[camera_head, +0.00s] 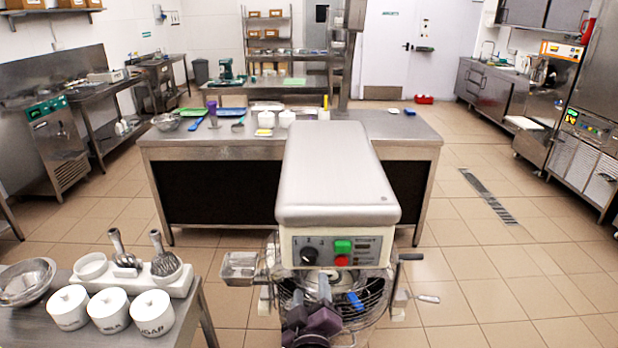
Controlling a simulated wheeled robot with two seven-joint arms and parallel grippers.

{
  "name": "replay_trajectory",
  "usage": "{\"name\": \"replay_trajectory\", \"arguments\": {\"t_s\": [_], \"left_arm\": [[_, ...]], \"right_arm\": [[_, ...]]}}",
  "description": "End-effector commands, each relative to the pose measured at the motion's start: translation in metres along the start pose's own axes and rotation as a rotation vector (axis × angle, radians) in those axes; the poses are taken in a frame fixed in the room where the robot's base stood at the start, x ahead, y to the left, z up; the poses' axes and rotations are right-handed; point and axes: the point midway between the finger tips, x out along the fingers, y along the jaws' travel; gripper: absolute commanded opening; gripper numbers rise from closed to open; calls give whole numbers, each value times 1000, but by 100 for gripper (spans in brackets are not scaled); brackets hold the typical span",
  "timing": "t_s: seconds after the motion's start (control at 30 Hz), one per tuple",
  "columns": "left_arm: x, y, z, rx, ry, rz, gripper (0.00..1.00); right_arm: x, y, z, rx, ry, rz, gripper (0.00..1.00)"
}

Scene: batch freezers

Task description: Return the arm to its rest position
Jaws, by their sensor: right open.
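My right gripper (326,320), dark with purple parts, shows at the bottom centre of the head view. It is in front of the bowl area of a large planetary mixer (335,180). The gripper is open, and I see nothing held in it. A small blue piece (355,301) shows just right of the gripper, by the mixer's wire guard (378,292); I cannot tell whether they touch. Most of the right arm is below the picture edge. My left gripper is not in view.
A side table (190,335) at bottom left holds white jars (110,310), whisk tools and a metal bowl (27,282). A steel work table (400,130) stands behind the mixer. A metal chute (240,268) juts left from the mixer. Tiled floor (500,270) at right is clear.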

Motion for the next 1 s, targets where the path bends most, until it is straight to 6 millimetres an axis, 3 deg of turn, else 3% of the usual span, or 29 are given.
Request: {"name": "replay_trajectory", "arguments": {"t_s": [0.17, 0.3, 0.4, 0.8, 0.97, 1.0], "left_arm": [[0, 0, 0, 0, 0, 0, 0], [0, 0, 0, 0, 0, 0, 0], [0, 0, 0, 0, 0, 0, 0], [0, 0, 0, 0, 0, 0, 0], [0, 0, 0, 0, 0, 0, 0], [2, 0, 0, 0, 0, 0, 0]], "right_arm": [[-18, -8, 47, 224, -177, -215, 54], [-60, -4, 98, 433, -412, -420, 54], [-93, 5, 125, 507, -559, -503, 54], [-194, 50, 185, 558, -971, -587, 54], [-229, 70, 200, 539, -1105, -573, 54], [-229, 65, 208, 536, -1121, -575, 54]]}}
